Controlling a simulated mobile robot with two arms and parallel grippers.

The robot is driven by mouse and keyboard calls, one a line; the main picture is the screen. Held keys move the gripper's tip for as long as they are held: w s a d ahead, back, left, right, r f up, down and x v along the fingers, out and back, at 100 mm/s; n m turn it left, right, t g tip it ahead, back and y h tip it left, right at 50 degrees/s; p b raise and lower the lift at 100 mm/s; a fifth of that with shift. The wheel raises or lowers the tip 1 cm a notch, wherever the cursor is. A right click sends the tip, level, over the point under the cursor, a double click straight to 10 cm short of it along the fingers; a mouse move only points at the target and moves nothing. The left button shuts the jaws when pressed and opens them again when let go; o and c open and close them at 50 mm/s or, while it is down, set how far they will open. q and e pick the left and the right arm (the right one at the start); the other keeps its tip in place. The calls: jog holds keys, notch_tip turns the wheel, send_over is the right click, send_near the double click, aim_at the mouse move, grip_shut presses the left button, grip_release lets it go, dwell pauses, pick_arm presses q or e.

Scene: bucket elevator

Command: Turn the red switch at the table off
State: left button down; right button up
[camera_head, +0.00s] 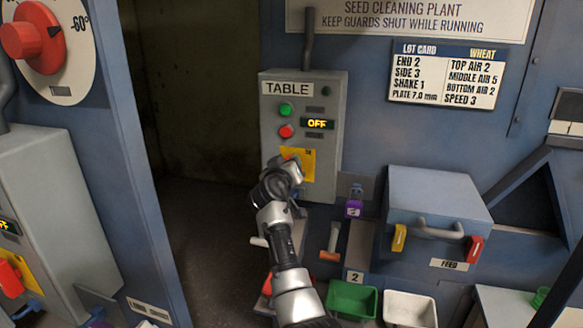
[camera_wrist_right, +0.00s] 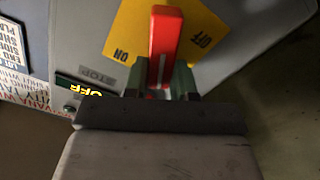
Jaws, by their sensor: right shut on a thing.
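The grey control box marked TABLE (camera_head: 336,135) hangs on the blue wall, with a green and a red button and a display (camera_head: 317,124) reading OFF. Its yellow switch plate (camera_head: 307,163) is partly behind my right gripper (camera_head: 290,170). In the right wrist view the red switch handle (camera_wrist_right: 165,40) stands out between the fingers of my right gripper (camera_wrist_right: 161,84), which is shut on it. The handle lies between the ON and OFF marks on the yellow plate (camera_wrist_right: 132,34). My left gripper is not in view.
A second grey box (camera_head: 50,220) with a red switch (camera_head: 10,278) stands at left, below a red dial knob (camera_head: 25,40). A grey feed box (camera_head: 430,200) is at right. Green (camera_head: 352,300) and white bins (camera_head: 410,310) stand below. A dark opening lies left of the TABLE box.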

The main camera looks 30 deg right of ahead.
jog(key=shift+w+a+f+n+p, duration=0.1)
jog(key=shift+f+n+p, duration=0.3)
jog(key=shift+n, duration=1.65)
jog(key=shift+w+a+f+n+p, duration=0.15)
jog(key=shift+n+p, duration=0.4)
jog(key=shift+n, duration=1.55)
jog(key=shift+w+a+f+n+p, duration=0.15)
jog(key=shift+n+p, duration=0.35)
jog(key=shift+n, duration=1.55)
jog(key=shift+d+f, duration=0.1)
jog(key=o, duration=0.9)
jog(key=shift+f, duration=0.1)
